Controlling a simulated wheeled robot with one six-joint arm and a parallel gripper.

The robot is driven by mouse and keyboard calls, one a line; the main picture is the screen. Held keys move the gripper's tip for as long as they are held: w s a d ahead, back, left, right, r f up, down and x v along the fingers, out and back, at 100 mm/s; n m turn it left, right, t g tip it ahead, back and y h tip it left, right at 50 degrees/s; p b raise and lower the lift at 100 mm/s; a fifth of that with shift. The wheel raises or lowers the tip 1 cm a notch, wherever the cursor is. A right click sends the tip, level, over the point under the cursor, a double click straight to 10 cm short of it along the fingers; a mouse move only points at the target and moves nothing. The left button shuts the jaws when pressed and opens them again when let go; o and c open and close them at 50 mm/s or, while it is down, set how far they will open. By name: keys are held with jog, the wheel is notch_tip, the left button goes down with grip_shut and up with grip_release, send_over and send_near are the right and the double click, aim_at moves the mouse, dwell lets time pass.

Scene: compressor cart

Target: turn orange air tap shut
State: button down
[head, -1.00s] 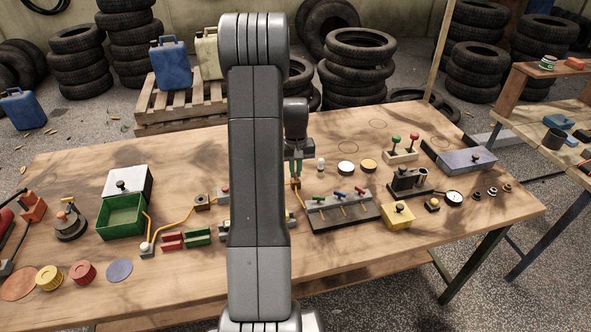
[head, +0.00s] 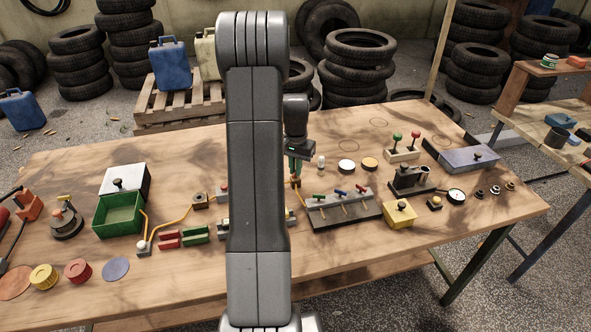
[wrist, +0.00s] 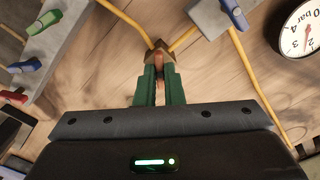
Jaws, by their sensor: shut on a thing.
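The orange air tap (wrist: 159,76) is in the wrist view at upper centre, its orange handle between my fingers. It sits on a brass-coloured fitting (wrist: 158,56) where yellow hoses meet. My gripper (wrist: 160,88) has green fingers shut on the orange handle. In the head view my gripper (head: 295,176) is at the tap, just left of the block with coloured levers. The tap shows there only as a small orange spot, and my arm covers part of the hose line. The handle's exact angle is hard to tell.
A grey block with green, blue and red levers (head: 343,211) stands close on the right. A gauge (wrist: 302,30) is at the wrist view's upper right. A yellow box (head: 399,215) and green bin (head: 119,215) are on the bench. The back middle of the bench is fairly clear.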

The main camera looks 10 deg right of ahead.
jog(key=m+b, duration=0.1)
jog(key=m, duration=0.4)
jog(key=shift+m, duration=2.5)
jog(key=c, duration=1.5)
grip_release()
jog(key=shift+c, duration=0.2)
jog(key=shift+r+b, duration=0.1)
jog(key=shift+b, duration=0.2)
notch_tip(320, 180, up, 14)
jog(key=shift+f, duration=0.3)
